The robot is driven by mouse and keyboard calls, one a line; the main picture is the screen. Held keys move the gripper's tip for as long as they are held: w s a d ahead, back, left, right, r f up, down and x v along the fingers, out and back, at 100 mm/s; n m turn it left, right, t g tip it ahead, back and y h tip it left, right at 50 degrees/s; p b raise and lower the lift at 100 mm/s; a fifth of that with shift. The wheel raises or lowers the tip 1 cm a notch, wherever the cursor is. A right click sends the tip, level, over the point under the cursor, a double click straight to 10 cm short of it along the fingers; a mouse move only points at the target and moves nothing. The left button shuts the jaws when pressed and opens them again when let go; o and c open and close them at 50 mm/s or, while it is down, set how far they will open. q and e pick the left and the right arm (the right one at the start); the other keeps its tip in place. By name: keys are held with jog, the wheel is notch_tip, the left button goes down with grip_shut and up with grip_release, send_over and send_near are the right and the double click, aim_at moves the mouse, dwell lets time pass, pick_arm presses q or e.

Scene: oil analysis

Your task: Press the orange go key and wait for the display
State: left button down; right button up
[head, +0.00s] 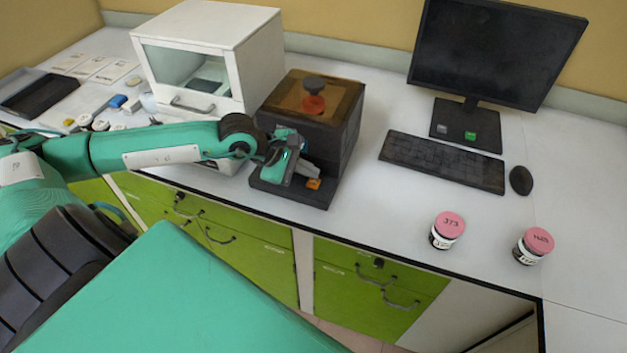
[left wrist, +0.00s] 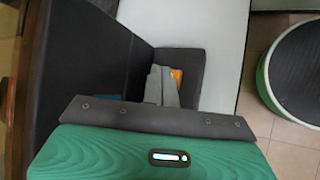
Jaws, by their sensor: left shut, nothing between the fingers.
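The orange go key (head: 313,184) is on the low front ledge of a dark analyser box (head: 336,130). The key also shows in the left wrist view (left wrist: 177,76), partly hidden behind my fingers. My left gripper (head: 290,180) is shut and empty over the ledge, just left of the key in the head view. Its fingertips (left wrist: 160,88) look very close to the key; I cannot tell whether they touch it. The display on the analyser is hidden by my gripper. The box has an amber lid with a dark and orange knob (head: 314,98). My right gripper is not in view.
A white cabinet with a glass front (head: 215,55) stands left of the analyser. A black monitor (head: 490,50), keyboard (head: 440,160) and mouse (head: 521,180) are to the right. Two pink-lidded jars (head: 448,228) (head: 533,245) stand near the bench's front edge.

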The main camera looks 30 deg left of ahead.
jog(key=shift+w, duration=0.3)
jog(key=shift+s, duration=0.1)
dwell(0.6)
pick_arm(q)
jog(key=shift+f+b, duration=0.45)
jog(key=shift+b, duration=0.35)
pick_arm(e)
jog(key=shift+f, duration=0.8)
pick_arm(q)
jog(key=shift+f, duration=0.15)
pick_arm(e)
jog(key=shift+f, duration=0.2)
